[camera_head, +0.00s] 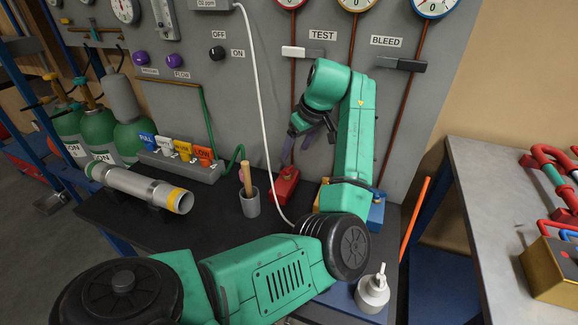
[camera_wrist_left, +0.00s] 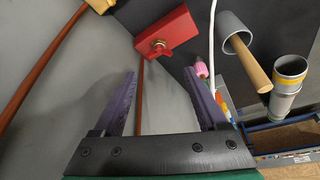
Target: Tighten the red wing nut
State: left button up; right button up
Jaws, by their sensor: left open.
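A red block (camera_head: 285,186) stands on the black bench against the grey panel, below the TEST label. My right gripper is not in view.
A grey cup with a wooden handle (camera_head: 248,195) stands left of the red block. A white cord (camera_head: 261,110) hangs down beside it. A metal cylinder (camera_head: 140,187) lies at the left. A blue block (camera_head: 377,208) and a white-capped pot (camera_head: 372,290) are on the right.

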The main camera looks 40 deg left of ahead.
aim_at(287, 168)
pick_arm(q)
jog(key=x, duration=0.8)
jog(key=shift+w+a+f, duration=0.1)
jog(key=shift+f, duration=0.3)
jog(key=c, duration=1.1)
jog(key=shift+r+m+p, duration=0.2)
jog(key=shift+m+p, duration=0.1)
jog(key=shift+p, duration=0.7)
jog(key=m+t+p, duration=0.1)
jog(key=m+p, duration=0.1)
jog(key=p, duration=0.2)
jog(key=m+t+h+p, duration=0.1)
jog(key=m+p, duration=0.2)
jog(key=p, duration=0.2)
jog(key=m+h+p, duration=0.1)
jog(key=m+p, duration=0.2)
jog(key=p, duration=0.1)
jog(key=shift+s+a+r+t+p, duration=0.15)
jog(key=shift+s+a+t+p, duration=0.15)
jog(key=shift+t, duration=0.1)
jog(key=shift+m+h+p, duration=0.3)
jog(key=shift+m+p, duration=0.6)
jog(key=shift+f, duration=0.25)
